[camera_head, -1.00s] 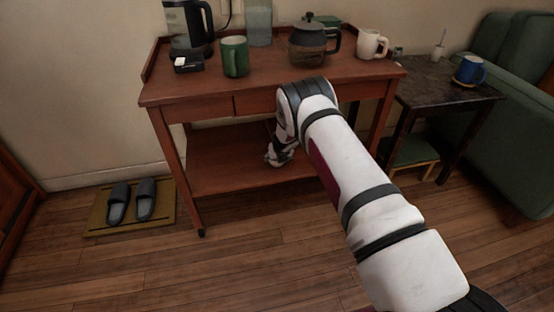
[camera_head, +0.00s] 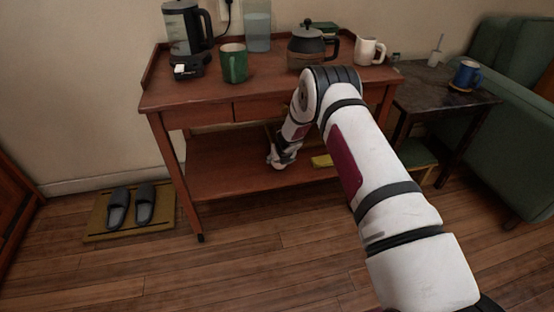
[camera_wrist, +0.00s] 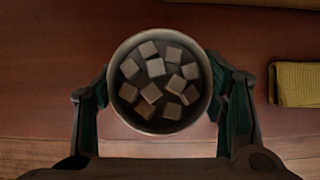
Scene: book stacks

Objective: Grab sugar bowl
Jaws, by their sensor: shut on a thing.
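The sugar bowl (camera_wrist: 157,80) is a round, light-rimmed bowl holding several brownish sugar cubes. It shows from above in the wrist view, between the two fingers of my gripper (camera_wrist: 163,100). The fingers press on its left and right sides, so my gripper is shut on it. In the head view my gripper (camera_head: 280,158) is at the lower shelf (camera_head: 225,170) of the wooden cart, and the bowl cannot be made out there. I cannot tell whether the bowl still touches the shelf.
A yellow folded cloth (camera_head: 321,160) lies on the shelf, right of my gripper. The tabletop (camera_head: 270,85) above holds a green mug (camera_head: 234,64), a coffee pot (camera_head: 306,50), a white mug (camera_head: 369,51) and a kettle (camera_head: 184,30). The shelf's left part is clear.

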